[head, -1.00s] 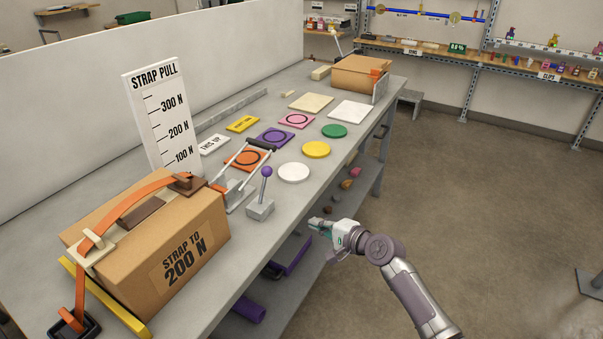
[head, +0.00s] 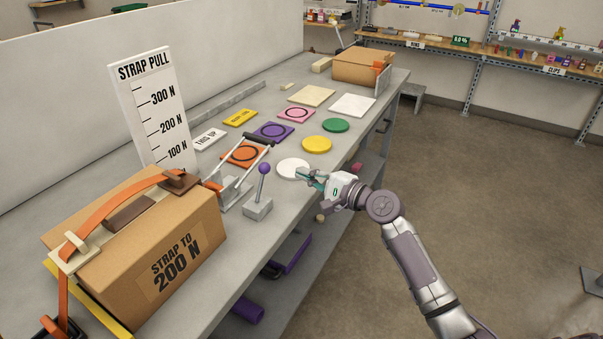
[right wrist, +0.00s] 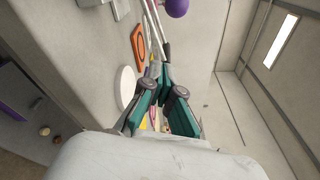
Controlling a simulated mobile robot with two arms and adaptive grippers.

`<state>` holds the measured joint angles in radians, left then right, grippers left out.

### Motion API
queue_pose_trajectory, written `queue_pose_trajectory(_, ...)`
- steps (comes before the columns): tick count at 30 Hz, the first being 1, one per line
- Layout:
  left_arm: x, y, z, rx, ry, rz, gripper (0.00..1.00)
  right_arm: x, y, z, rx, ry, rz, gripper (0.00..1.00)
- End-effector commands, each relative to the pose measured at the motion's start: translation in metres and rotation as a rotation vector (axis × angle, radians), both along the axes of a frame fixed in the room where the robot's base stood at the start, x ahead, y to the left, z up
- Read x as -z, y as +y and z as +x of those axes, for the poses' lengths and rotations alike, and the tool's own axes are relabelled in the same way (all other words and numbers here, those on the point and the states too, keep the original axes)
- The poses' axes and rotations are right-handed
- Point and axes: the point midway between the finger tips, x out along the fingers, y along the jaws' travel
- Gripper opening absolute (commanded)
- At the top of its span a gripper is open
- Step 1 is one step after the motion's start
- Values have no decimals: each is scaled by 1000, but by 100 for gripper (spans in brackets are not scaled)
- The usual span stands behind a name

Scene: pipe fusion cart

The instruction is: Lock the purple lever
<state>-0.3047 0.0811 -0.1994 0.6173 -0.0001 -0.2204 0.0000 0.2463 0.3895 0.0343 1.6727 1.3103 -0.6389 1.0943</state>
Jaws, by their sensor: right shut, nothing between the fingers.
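The purple lever (head: 263,178) is a purple ball on a thin rod, standing upright from a grey block (head: 258,208) on the bench. Its ball also shows at the top of the right wrist view (right wrist: 177,7). My right gripper (head: 303,175) is shut and empty. In the head view it appears to the right of the lever, at the white disc, and apart from the lever. In the right wrist view its teal fingers (right wrist: 165,78) come together below the ball. My left gripper is not in view.
A strapped cardboard box (head: 150,245) stands left of the lever. A metal frame with a black handle (head: 258,140) is just behind it. A white disc (head: 290,168), a yellow disc (head: 316,144) and coloured plates lie farther along the bench.

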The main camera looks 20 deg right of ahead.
Motion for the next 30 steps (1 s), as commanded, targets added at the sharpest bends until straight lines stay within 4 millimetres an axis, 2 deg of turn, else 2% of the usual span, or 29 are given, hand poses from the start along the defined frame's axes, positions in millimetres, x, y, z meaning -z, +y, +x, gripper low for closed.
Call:
queue_pose_trajectory(6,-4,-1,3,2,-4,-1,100,1,22,41,0,-1,3,0)
queue_pose_trajectory(12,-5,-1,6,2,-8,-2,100,3,39,70,-1,-1,1,0)
queue_pose_trajectory(15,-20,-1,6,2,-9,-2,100,-6,48,54,-1,0,-2,0)
queue_pose_trajectory(19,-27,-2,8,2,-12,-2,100,-9,57,45,-1,0,-1,0)
queue_pose_trajectory(30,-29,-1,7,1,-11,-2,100,-10,62,39,1,0,-1,0)
